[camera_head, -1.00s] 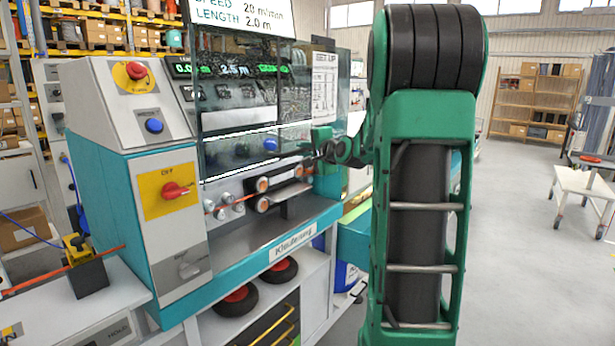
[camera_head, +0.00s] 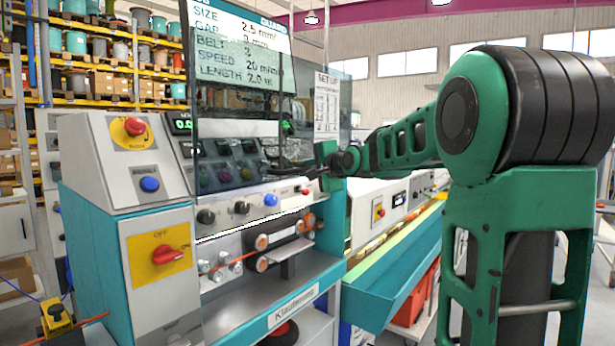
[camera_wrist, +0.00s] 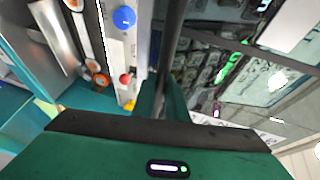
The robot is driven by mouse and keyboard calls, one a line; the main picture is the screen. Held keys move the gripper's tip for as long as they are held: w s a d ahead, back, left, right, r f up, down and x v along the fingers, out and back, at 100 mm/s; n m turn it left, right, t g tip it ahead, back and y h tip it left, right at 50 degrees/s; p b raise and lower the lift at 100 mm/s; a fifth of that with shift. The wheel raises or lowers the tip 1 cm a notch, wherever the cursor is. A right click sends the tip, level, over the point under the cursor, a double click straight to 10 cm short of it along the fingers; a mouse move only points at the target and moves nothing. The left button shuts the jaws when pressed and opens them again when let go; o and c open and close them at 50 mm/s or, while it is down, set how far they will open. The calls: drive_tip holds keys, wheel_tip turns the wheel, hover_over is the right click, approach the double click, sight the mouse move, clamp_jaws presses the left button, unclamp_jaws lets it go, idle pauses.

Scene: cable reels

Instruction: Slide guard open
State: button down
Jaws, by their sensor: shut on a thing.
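The guard (camera_head: 268,105) is a tinted see-through panel on the front of the machine. It covers the display and upper buttons; its lower edge lies above the row of knobs. A dark handle bar (camera_head: 286,170) runs along its lower part. My gripper (camera_head: 312,172) is at the right end of this bar and shut on it. In the wrist view, the dark bar (camera_wrist: 173,50) runs down between the fingers, and the contact is partly hidden by my gripper (camera_wrist: 160,108).
Knobs (camera_head: 240,208) and belt rollers (camera_head: 262,242) show uncovered below the guard. A control box with a red switch (camera_head: 170,255) stands left. A teal trough (camera_head: 400,270) extends at right. A set-up sheet (camera_head: 327,103) hangs near the guard's right edge.

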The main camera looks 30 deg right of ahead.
drive_tip(key=c, duration=1.8)
unclamp_jaws()
drive_tip(key=shift+o, duration=0.2)
drive_tip(key=shift+s, duration=0.1)
drive_tip(key=s+r, duration=0.2)
drive_tip(key=s, duration=0.8)
drive_tip(key=shift+s+a, duration=0.2)
drive_tip(key=shift+a, duration=0.05)
drive_tip(key=shift+f, duration=0.1)
